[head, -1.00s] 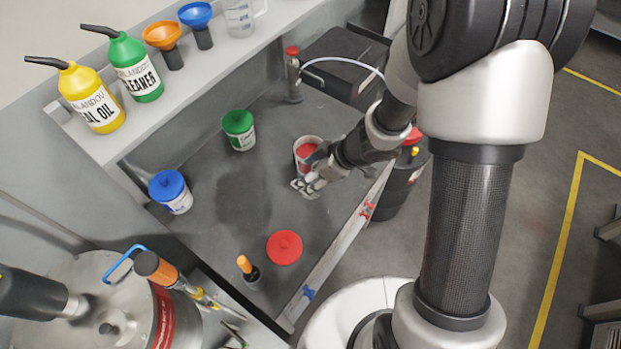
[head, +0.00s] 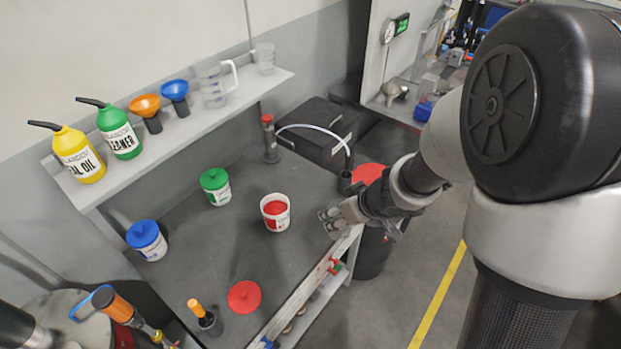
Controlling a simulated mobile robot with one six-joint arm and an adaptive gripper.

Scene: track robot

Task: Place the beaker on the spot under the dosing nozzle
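A clear beaker (head: 264,58) stands upright at the right end of the wall shelf, beside a clear jug with a handle (head: 213,84). A thin pale tube (head: 318,129) arches over the black box (head: 318,135) and drops at its right end near a small dark upright piece (head: 345,182). The nozzle tip and the spot under it are not clear at this size. My gripper (head: 331,222) is over the bench's front edge, right of an open white tub with red contents (head: 275,212). Its fingers look spread and empty. It is well away from the beaker.
Bottles and funnels (head: 174,97) line the shelf. A dark drum (head: 372,252) stands beside the bench.

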